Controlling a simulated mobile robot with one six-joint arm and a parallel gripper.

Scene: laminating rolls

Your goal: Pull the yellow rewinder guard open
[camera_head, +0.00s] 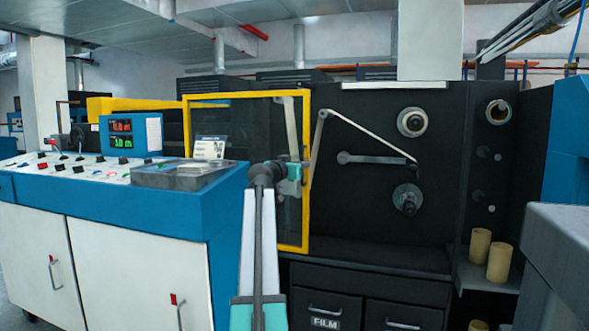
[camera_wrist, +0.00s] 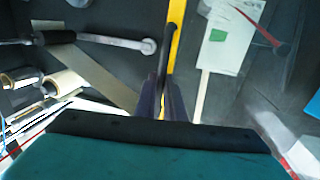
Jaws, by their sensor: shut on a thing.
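The yellow rewinder guard (camera_head: 308,120) is a yellow frame around a dark see-through panel, in the middle of the head view in front of the black machine. My gripper (camera_head: 303,171) is at the guard's right upright, about halfway up. In the wrist view the yellow upright (camera_wrist: 174,48) runs up from between my fingers (camera_wrist: 172,88), which are shut on a dark bar, seemingly the guard's handle (camera_wrist: 177,12). The grip itself is largely hidden by the fingers. I cannot tell how far the guard stands from the machine face.
A blue control console (camera_head: 225,205) with switches and a red-and-green display (camera_head: 121,134) stands left of my arm. Right of the guard, the black machine face (camera_head: 350,220) carries rollers and a lever. Tan cores (camera_head: 499,262) stand on a shelf at the right, near a grey surface (camera_head: 560,245).

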